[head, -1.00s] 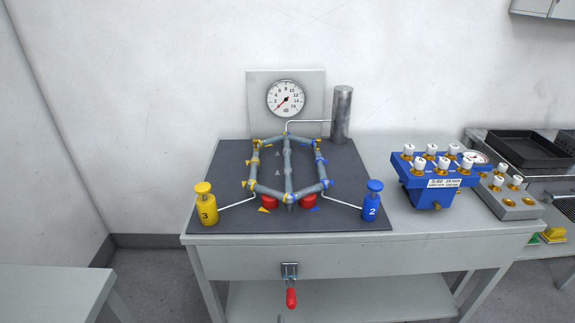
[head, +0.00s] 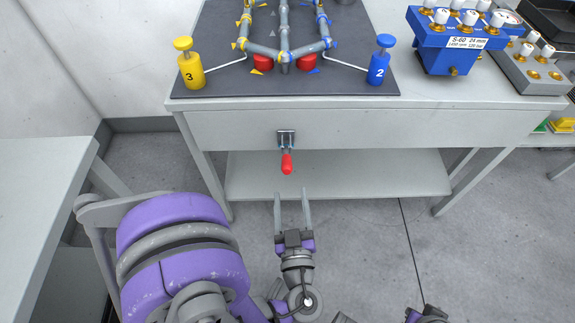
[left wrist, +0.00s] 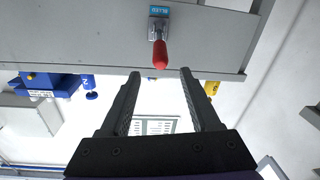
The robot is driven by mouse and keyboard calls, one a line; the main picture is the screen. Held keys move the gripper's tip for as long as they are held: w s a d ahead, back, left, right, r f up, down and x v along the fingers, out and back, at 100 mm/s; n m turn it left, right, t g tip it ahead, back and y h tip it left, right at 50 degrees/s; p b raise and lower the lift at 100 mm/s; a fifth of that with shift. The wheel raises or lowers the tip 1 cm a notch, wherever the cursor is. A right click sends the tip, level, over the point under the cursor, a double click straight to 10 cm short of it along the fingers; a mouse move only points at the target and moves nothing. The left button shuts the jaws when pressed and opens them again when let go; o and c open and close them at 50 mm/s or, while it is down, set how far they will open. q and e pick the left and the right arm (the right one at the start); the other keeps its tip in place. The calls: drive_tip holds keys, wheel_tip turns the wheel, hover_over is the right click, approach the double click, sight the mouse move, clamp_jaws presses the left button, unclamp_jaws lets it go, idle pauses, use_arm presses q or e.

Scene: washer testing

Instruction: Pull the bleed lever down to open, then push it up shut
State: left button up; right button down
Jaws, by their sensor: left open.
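The bleed lever has a red handle (head: 287,164) on a metal bracket (head: 286,138) on the front of the bench. In the head view the handle points down and toward me. My left gripper (head: 292,192) is open and empty, below the handle and apart from it, with its fingers pointing at the bench. In the left wrist view the red handle (left wrist: 160,54) is ahead of the open fingers (left wrist: 161,72), near the gap between them, under a blue label (left wrist: 159,11). My right gripper's fingers do not show.
The bench (head: 370,128) carries a dark mat with grey pipework, a yellow bottle (head: 190,66), a blue bottle (head: 380,62) and a blue manifold block (head: 452,44). A lower shelf (head: 390,178) lies behind my gripper. Another table (head: 40,190) stands at the left.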

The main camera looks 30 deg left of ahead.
sight(287, 166)
use_arm(q)
drive_tip(key=x, duration=0.9)
drive_tip(key=shift+w+a, duration=0.25)
drive_tip(key=shift+w, duration=0.05)
clamp_jaws()
idle(1.1)
